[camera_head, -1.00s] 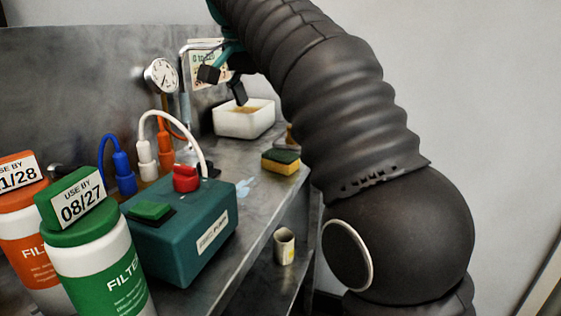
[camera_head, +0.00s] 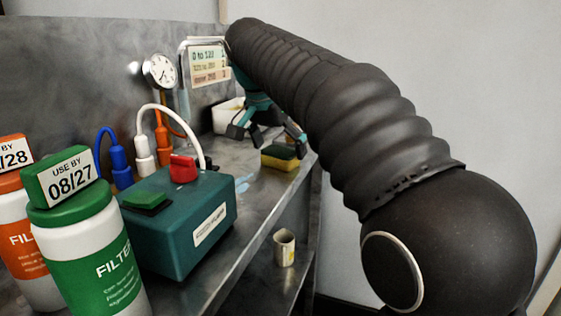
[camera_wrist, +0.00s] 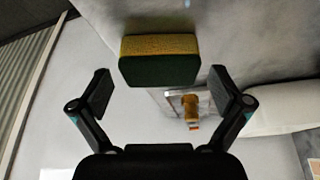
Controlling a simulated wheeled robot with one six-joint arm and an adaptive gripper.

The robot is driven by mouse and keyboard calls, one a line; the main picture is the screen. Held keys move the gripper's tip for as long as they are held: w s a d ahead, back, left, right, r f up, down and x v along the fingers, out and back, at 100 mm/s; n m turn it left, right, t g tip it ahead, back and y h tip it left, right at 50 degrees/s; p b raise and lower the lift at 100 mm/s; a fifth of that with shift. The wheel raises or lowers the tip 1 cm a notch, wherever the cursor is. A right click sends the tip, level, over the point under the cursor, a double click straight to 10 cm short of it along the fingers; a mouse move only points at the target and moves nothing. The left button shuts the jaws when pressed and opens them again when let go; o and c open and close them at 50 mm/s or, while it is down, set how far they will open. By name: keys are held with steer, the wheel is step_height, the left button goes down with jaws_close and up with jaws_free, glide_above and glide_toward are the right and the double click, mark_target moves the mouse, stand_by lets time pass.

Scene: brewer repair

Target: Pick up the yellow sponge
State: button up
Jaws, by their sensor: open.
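The sponge (camera_head: 281,157), yellow below with a dark green top, lies on the metal counter near its right edge. My gripper (camera_head: 268,133) is open and empty, just behind and above the sponge in the head view. In the wrist view, the sponge (camera_wrist: 159,60) is ahead of the two spread fingers of my gripper (camera_wrist: 160,93), roughly centred between them. The fingers do not touch it there.
A white tub (camera_head: 227,115) stands behind my gripper. A teal box (camera_head: 180,225) with a red knob and cables, and filter bottles (camera_head: 90,245), stand in front on the left. A cup (camera_head: 284,247) sits on the lower shelf.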

mark_target(285, 147)
steer(key=shift+w+d+f, duration=0.1)
steer(key=shift+w+f, duration=0.05)
steer(key=shift+f, duration=0.35)
steer(key=c, duration=0.6)
steer(key=shift+c, duration=0.2)
steer(key=shift+r, duration=0.6)
step_height(285, 147, up, 3)
steer(key=shift+r+p, duration=0.1)
steer(key=shift+p, duration=0.6)
steer(key=d+r+p, duration=0.1)
steer(key=d+r, duration=0.5)
steer(key=d, duration=0.5)
steer(key=shift+s+d+r, duration=0.3)
steer(key=shift+d, duration=0.05)
